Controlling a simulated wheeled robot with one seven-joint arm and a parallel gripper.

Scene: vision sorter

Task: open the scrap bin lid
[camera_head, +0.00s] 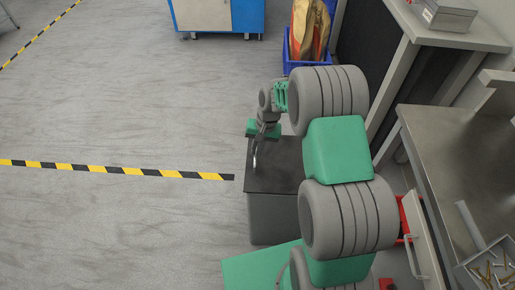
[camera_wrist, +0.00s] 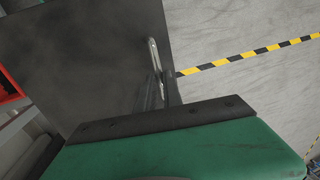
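The scrap bin (camera_head: 268,222) is a grey box standing on the floor under my arm. Its dark lid (camera_head: 285,160) looks flat and shut on top; my arm hides its right part. A curved metal handle (camera_head: 255,158) sits near the lid's left edge. In the wrist view the lid (camera_wrist: 85,60) fills the upper left, with the handle (camera_wrist: 153,60) at its right edge. My gripper (camera_wrist: 167,90) is at the handle's near end, its dark finger beside or touching it. I cannot tell whether the fingers are closed around it.
A workbench (camera_head: 455,150) with a tray of screws (camera_head: 490,265) stands on the right. A blue crate (camera_head: 291,62) of scrap-like pieces is behind the bin. A blue-and-white cabinet (camera_head: 247,15) stands farther back. Floor left of the bin is clear, crossed by yellow-black tape (camera_head: 130,171).

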